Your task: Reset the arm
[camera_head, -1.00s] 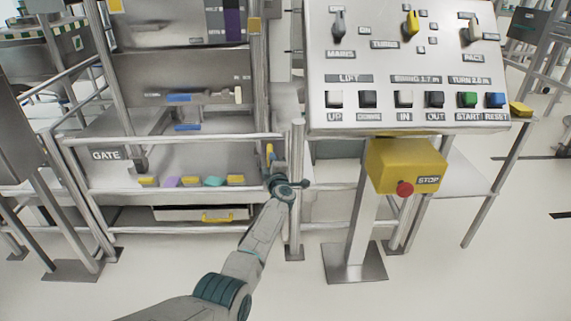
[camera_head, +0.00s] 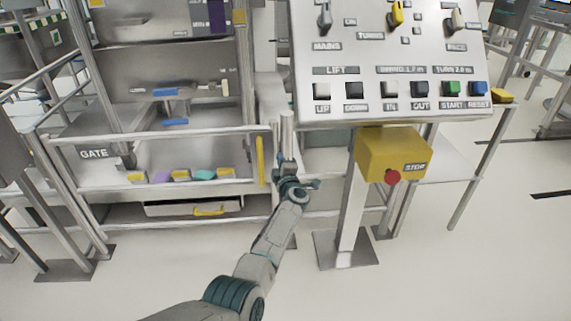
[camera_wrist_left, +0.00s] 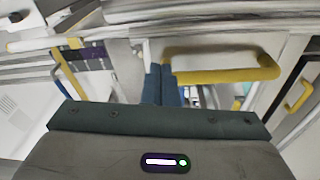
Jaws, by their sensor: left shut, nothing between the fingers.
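My left arm comes up from the bottom of the head view. Its left gripper (camera_head: 285,157) points away from me in front of the steel rail frame, just right of an upright yellow handle (camera_head: 260,160). In the left wrist view the two dark blue fingers (camera_wrist_left: 161,82) are together with nothing between them. The yellow handle (camera_wrist_left: 222,75) lies just right of the fingertips in that view; I cannot tell whether they touch. My right gripper is not in view.
A control panel (camera_head: 392,70) with switches and buttons stands to the right, above a yellow stop box (camera_head: 393,158) with a red button. A gate frame (camera_head: 93,154) and a shelf with several coloured pieces are on the left. The floor in front is clear.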

